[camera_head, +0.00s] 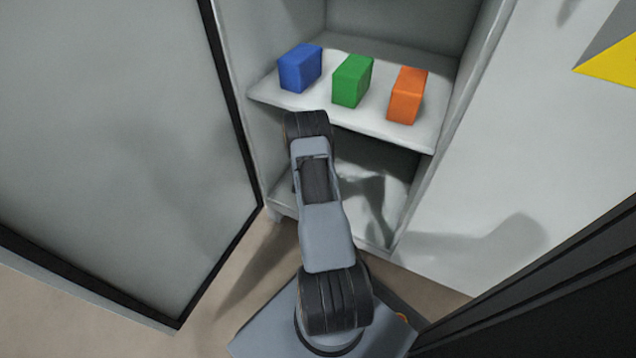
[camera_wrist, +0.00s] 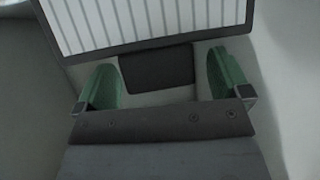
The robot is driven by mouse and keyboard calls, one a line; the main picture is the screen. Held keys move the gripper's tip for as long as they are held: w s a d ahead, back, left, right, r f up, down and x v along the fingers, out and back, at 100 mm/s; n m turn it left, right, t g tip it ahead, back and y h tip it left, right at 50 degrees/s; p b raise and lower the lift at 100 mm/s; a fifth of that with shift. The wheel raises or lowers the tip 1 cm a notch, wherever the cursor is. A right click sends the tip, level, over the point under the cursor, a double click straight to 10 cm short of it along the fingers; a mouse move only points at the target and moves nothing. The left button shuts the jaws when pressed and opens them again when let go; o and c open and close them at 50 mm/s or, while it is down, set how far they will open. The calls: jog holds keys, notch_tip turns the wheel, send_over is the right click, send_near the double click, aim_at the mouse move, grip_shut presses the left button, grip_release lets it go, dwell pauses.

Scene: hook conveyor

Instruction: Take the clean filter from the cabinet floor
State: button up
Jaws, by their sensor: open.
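The clean filter (camera_wrist: 150,22) shows at the top of the wrist view, with white pleats in a dark frame. A dark block (camera_wrist: 157,68), seemingly its handle, sticks out from the frame's near edge. My gripper (camera_wrist: 166,84) is open, with its green-padded fingers on either side of the block. Gaps show between the block and both fingers. In the head view my arm reaches into the lower part of the open cabinet (camera_head: 462,105), below the shelf. The filter and my gripper are hidden there behind the arm and shelf.
The shelf (camera_head: 385,128) above my arm holds a blue block (camera_head: 299,68), a green block (camera_head: 352,81) and an orange block (camera_head: 407,95). The open cabinet door (camera_head: 110,130) stands at the left. A dark panel (camera_head: 560,290) is at the lower right.

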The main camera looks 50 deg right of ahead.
jog(key=c, duration=1.2)
jog(key=shift+c, duration=0.4)
jog(key=shift+r, duration=0.1)
